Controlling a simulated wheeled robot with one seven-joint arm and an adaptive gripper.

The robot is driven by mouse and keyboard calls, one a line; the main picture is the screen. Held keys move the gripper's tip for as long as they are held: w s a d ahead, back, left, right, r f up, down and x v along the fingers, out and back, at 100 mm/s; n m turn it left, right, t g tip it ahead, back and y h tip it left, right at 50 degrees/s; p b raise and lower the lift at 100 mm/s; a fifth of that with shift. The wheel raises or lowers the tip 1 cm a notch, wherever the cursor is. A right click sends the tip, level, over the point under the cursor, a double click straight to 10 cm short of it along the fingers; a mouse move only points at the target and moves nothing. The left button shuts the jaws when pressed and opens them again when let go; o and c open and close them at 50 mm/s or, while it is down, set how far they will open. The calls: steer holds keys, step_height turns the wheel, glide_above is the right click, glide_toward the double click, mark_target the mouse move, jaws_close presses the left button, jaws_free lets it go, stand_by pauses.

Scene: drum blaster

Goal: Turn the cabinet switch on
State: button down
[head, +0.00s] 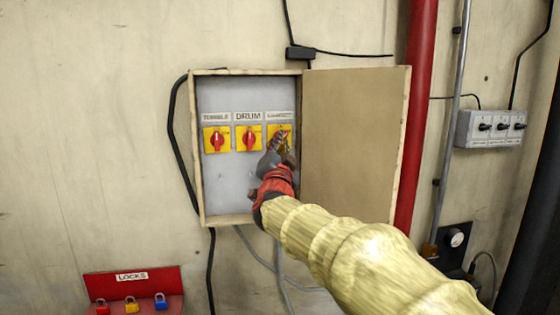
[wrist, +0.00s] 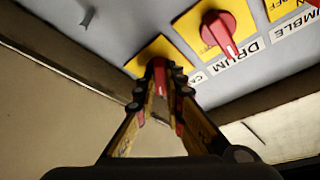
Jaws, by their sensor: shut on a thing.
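The cabinet switch (head: 273,132) is the rightmost of three yellow-plated rotary switches in an open wall box. My gripper (head: 283,148) reaches it from the front and hides most of its knob in the head view. In the wrist view, which is upside down, the two fingers of my gripper (wrist: 160,90) are closed around the red knob of the cabinet switch (wrist: 158,64). Part of its yellow plate shows behind the fingertips. I cannot tell the knob's exact angle.
The drum switch (head: 249,139) and the leftmost switch (head: 216,140) sit beside it, knobs upright. The box door (head: 355,140) stands open to the right, near my arm. A red pipe (head: 417,110) runs beyond it. A locks rack (head: 133,283) is at lower left.

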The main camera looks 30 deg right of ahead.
steer(key=n+t+y+b, duration=0.1)
steer(key=n+b, duration=0.2)
steer(key=b, duration=0.1)
steer(key=n+t+y+b, duration=0.1)
steer(key=n+y+b, duration=0.1)
steer(key=n+b, duration=0.2)
steer(key=n+t+y+b, duration=0.1)
steer(key=n+b, duration=0.3)
steer(key=b, duration=0.1)
steer(key=shift+d+f+y, duration=0.35)
steer(key=shift+y, duration=0.05)
steer(key=shift+n, duration=0.4)
steer(key=shift+r, duration=0.1)
steer(key=c, duration=1.9)
jaws_free()
steer(key=shift+s+r, duration=0.1)
steer(key=v, duration=1.2)
